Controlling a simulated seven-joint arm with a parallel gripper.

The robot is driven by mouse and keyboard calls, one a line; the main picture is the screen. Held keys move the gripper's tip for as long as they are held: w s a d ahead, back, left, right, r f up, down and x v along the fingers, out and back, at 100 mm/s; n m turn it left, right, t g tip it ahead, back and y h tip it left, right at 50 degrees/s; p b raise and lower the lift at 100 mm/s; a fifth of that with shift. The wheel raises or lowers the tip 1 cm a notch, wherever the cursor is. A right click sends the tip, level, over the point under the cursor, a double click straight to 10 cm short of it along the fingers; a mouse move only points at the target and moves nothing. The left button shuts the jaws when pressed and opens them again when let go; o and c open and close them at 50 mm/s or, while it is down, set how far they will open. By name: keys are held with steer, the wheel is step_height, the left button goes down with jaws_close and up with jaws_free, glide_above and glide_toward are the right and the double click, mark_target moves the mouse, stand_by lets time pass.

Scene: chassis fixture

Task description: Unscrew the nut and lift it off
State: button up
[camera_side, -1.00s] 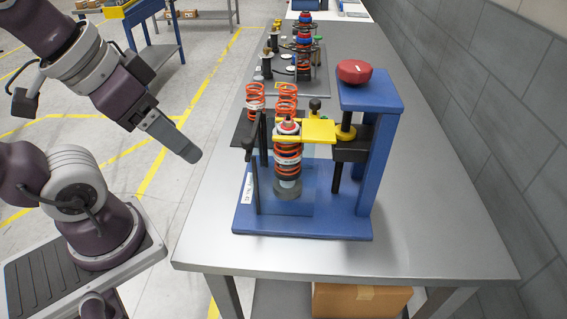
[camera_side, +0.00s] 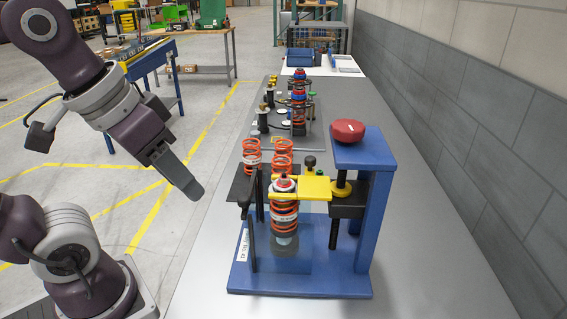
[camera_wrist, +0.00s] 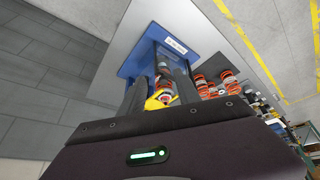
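The shock absorber with an orange-red spring (camera_side: 284,214) stands upright in the blue fixture (camera_side: 305,282), under a yellow plate (camera_side: 314,187). Its top end, with a small red and pale fitting (camera_side: 283,182), shows at the plate's left edge. The nut is too small to make out clearly there. In the wrist view, the yellow plate (camera_wrist: 153,103) and the red and pale top (camera_wrist: 168,91) show between my fingers, partly hidden. My gripper (camera_side: 192,190) is in the air left of the fixture, well apart from it. In the wrist view its two dark fingers are apart, with nothing held.
A red knob (camera_side: 348,131) tops the blue post at the fixture's right. Two loose orange springs (camera_side: 283,152) stand behind the fixture. More shock absorbers (camera_side: 299,108) stand on a grey tray farther back. The steel table (camera_side: 430,240) is clear at right, beside a grey wall.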

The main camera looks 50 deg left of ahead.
steer(key=w+r+n+g, duration=0.2)
steer(key=w+r+n, duration=0.2)
steer(key=w, duration=0.6)
steer(key=n+g, duration=0.3)
steer(key=n, duration=0.1)
glide_above(284, 176)
step_height(284, 176, down, 2)
steer(key=shift+d+f, duration=0.1)
steer(key=shift+f, duration=2.85)
steer(key=shift+f, duration=1.8)
steer(key=shift+r, duration=0.2)
jaws_close()
